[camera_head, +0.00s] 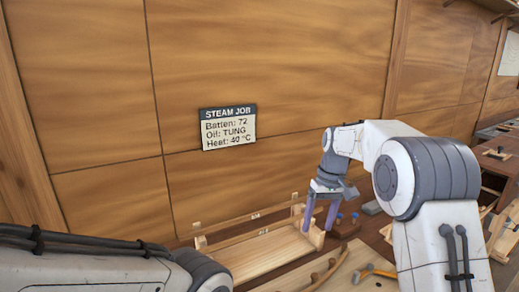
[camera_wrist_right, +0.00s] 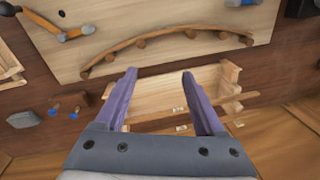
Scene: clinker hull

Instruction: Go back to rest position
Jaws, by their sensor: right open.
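My right gripper (camera_head: 320,215) is open and empty, its purple fingers pointing down by the right end of a wooden tray or rack (camera_head: 265,252) at the back of the bench. In the right wrist view the open fingers (camera_wrist_right: 158,85) stand apart, with the wooden rack (camera_wrist_right: 160,93) between and beyond them. Whether the fingers touch the rack I cannot tell. My left arm comes in along the lower left of the head view; its gripper is out of the picture.
A pale board (camera_wrist_right: 150,35) bears a curved wooden batten (camera_wrist_right: 165,36) and a hammer (camera_wrist_right: 58,33). Blue-topped small items (camera_head: 346,218) and a grey block (camera_wrist_right: 25,119) lie beside the rack. A sign (camera_head: 229,128) hangs on the wooden wall.

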